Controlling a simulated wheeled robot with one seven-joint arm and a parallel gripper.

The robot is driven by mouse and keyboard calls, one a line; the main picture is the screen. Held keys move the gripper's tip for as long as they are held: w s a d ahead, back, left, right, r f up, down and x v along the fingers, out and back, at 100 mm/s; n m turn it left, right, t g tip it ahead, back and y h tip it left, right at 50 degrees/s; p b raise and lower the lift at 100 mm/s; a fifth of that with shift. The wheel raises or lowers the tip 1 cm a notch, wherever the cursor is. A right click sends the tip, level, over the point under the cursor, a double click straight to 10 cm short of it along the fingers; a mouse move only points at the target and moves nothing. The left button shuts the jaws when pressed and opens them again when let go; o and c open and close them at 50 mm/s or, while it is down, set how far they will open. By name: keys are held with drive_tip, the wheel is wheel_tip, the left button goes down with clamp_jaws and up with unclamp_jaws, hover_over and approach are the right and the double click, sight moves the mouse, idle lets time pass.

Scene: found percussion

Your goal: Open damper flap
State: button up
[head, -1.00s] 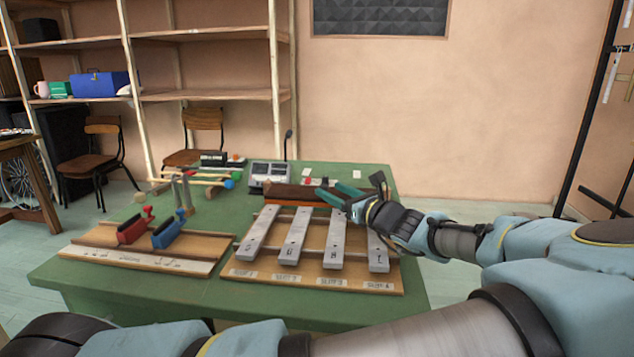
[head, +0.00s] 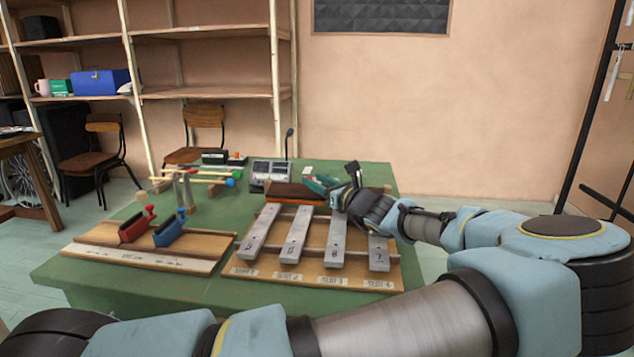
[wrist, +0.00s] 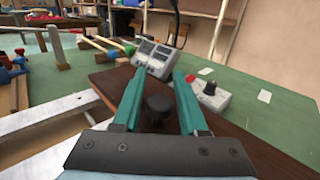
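The damper flap (head: 292,192) is a dark reddish-brown board lying across the far ends of the metal bars; it looks closed. It also shows in the wrist view (wrist: 118,84), with a black round knob (wrist: 158,108) on it. My gripper (head: 318,184) is above the right part of the flap and hides some of it. In the wrist view, my gripper's teal fingers (wrist: 160,76) are spread apart, with the knob appearing between them and a gap on each side. I cannot tell whether they have come down to the knob's height.
Grey metal bars (head: 294,237) lie on a wooden base in front. A display device (head: 270,171) stands behind, and a small grey box (wrist: 211,95) is beyond the right finger. Mallets (head: 210,177) rest on a stand at left. Red and blue handled blocks (head: 168,235) stand front left.

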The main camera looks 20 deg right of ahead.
clamp_jaws()
idle(1.0)
